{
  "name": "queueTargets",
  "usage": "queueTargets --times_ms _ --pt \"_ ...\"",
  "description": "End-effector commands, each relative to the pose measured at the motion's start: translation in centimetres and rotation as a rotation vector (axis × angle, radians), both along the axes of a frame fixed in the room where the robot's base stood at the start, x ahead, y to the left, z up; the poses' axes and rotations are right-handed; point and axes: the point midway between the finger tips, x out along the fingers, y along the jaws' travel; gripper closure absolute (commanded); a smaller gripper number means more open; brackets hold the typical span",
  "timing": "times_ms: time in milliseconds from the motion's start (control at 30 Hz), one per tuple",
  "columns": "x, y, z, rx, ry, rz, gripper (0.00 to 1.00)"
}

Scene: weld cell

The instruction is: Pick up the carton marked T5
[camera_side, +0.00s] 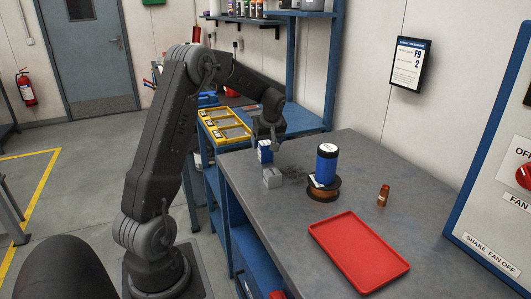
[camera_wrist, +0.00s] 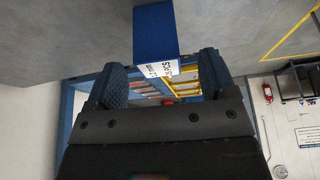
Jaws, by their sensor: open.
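A blue carton (camera_side: 265,151) with a white label stands on the grey bench near its left edge. In the wrist view the blue carton (camera_wrist: 156,32) shows at top centre, its label turned toward me. The print on the label is too small and skewed to read surely. My gripper (camera_side: 268,138) is above or beside the carton in the side view; the exact gap is hard to tell. In the wrist view my gripper (camera_wrist: 163,75) is open, its two fingers apart, with the carton lined up between and beyond the tips.
A grey block (camera_side: 272,179) sits just in front of the carton. A blue cylinder (camera_side: 326,167) stands on or by a brown spool (camera_side: 323,192). A small brown bottle (camera_side: 384,195) and a red tray (camera_side: 358,250) are to the right. A yellow rack (camera_side: 224,126) lies beyond the bench's left edge.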

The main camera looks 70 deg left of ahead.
Motion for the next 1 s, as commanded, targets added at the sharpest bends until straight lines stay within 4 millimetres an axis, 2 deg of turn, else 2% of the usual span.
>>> queueTargets --times_ms 333,667,1000 --pt "0.4 1.8 -4.1 -0.001 0.001 0.001 0.22" --pt "0.4 2.0 -4.7 0.000 0.000 0.000 0.22" --pt "0.4 2.0 -4.7 0.000 0.000 0.000 0.55"
